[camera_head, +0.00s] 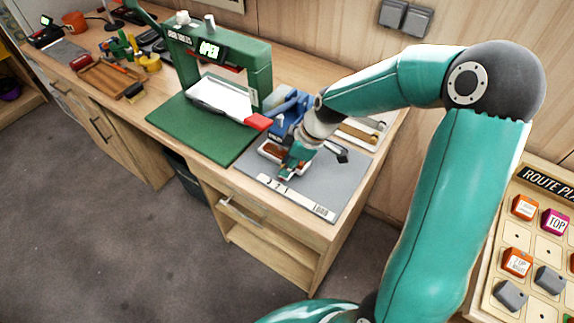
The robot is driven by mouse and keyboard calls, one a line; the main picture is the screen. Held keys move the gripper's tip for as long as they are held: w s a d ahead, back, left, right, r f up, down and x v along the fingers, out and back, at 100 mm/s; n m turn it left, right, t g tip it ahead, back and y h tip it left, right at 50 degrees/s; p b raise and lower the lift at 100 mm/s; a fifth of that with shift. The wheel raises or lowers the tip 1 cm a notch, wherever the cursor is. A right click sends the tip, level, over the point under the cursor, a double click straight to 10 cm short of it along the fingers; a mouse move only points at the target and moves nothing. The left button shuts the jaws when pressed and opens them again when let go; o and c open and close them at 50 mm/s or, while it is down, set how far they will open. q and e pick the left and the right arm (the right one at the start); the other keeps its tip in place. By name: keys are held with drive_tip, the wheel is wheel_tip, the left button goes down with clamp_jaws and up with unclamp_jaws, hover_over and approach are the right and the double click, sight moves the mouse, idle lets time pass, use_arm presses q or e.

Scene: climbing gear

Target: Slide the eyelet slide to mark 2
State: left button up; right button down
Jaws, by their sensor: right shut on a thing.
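A blue bench press device (288,112) stands on a grey mat (335,185) at the right part of the workbench. A pale strip (290,198) with printed marks lies along the mat's front edge; its marks are too small to read surely. My right gripper (287,172) points down just behind this strip, in front of the blue device, and is shut on what seems to be the eyelet slide. A small brown-red part (270,150) shows beside the fingers. The gripper hides most of the slide, so its exact mark cannot be told. My left gripper is out of view.
A green frame with an OPEN sign (209,50) stands on a green mat (195,128), left of the grey mat. A wooden tray (103,76) lies far left. A panel with colored blocks (540,240) is at right.

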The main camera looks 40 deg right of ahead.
drive_tip(key=c, duration=1)
unclamp_jaws()
drive_tip(key=shift+o, duration=0.2)
drive_tip(key=shift+r, duration=0.1)
drive_tip(key=v, duration=1.2)
